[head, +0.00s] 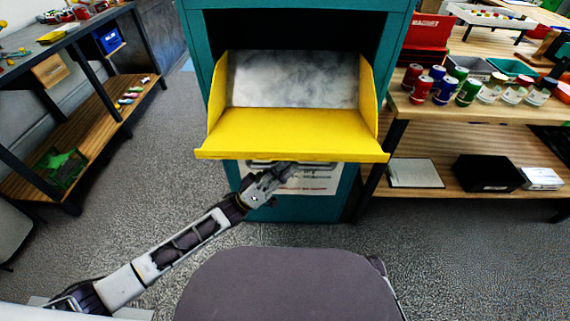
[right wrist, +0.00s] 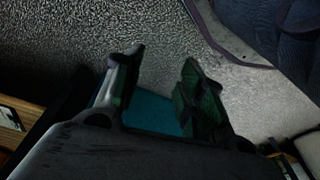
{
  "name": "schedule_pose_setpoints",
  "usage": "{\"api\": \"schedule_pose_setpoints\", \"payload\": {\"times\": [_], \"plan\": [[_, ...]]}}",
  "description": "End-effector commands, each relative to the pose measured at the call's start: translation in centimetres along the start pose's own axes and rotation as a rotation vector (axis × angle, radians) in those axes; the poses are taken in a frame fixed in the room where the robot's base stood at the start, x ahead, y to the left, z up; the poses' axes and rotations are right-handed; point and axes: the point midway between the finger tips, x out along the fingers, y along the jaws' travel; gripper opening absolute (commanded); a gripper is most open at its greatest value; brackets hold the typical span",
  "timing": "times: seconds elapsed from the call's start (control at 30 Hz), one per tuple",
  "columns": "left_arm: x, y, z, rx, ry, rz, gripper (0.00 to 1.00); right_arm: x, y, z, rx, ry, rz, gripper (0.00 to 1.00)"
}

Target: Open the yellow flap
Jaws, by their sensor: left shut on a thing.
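The yellow flap (head: 290,134) is on the front of a teal dropoff box (head: 199,45). It is swung down and out, with its yellow side walls raised and a grey metal panel (head: 293,80) behind it. My left gripper (head: 290,176) is just under the flap's front edge, near the middle. It is shut on the flap, though the edge hides the exact contact. In the right wrist view, my right gripper (right wrist: 163,60) has its two fingers apart with nothing between them. The right gripper does not show in the head view.
A wooden bench (head: 480,107) with several cans stands at the right. A shelf unit (head: 85,135) stands at the left, with a green crate (head: 62,168) on its lower board. The grey floor in front of the box is free.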

Motion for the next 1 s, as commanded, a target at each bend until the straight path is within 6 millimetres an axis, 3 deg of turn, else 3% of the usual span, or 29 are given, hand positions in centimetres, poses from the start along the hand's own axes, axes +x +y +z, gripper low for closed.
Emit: {"api": "schedule_pose_setpoints", "payload": {"times": [1.0], "plan": [[1.6,0.7,-1.7,-0.054,0.002,-0.056,0.00,7.7,2.2,2.9,0.008,0.006,0.037,0.40]]}}
